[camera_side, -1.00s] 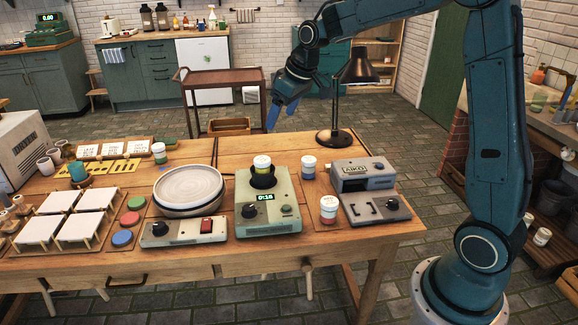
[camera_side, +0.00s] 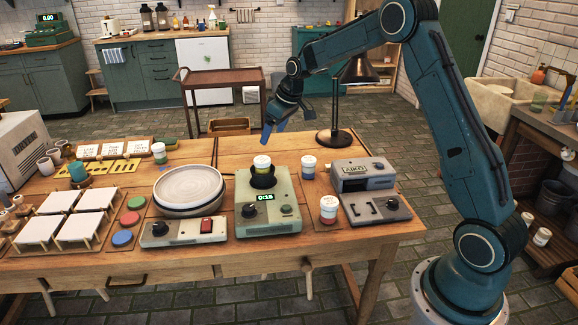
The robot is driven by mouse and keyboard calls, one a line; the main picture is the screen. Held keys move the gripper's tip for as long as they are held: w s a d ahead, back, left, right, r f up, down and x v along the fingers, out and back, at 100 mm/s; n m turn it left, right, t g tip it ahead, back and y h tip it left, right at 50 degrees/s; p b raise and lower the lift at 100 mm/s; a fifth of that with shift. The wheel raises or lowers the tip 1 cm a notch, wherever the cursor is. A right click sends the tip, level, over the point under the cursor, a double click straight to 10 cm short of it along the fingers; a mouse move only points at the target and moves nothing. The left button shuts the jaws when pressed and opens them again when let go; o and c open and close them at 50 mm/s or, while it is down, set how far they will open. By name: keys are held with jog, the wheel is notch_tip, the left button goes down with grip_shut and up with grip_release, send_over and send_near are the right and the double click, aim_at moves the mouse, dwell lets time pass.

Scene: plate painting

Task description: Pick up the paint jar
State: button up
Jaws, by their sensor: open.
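A white-lidded jar with a yellow band (camera_side: 262,167) sits upright in the dark holder on top of a green device (camera_side: 268,222) with a lit display. A jar with a blue band (camera_side: 308,168) stands just right of that device. A jar with a red band (camera_side: 328,210) stands nearer the front, and a jar with a green band (camera_side: 159,154) stands left, behind the wheel. Which one the task means, I cannot tell. My gripper (camera_side: 268,137) hangs in the air above the table's back part, fingers pointing down, open and empty, above and apart from the yellow-banded jar.
A pale round wheel (camera_side: 189,190) stands left of the green device. A grey boxy machine (camera_side: 365,178) and a black lamp (camera_side: 335,137) stand at the right. White tiles on racks (camera_side: 78,229) and coloured discs fill the left. The table's back middle is mostly bare.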

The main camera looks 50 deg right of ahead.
aim_at(262, 159)
jog(key=x, duration=0.7)
jog(key=shift+w+f, duration=0.1)
jog(key=shift+f, duration=0.25)
jog(key=shift+f, duration=0.1)
jog(key=shift+x, duration=2.5)
jog(key=shift+w+d, duration=0.1)
jog(key=shift+c, duration=0.4)
jog(key=c, duration=1.1)
notch_tip(262, 159, up, 20)
jog(key=shift+r, duration=0.1)
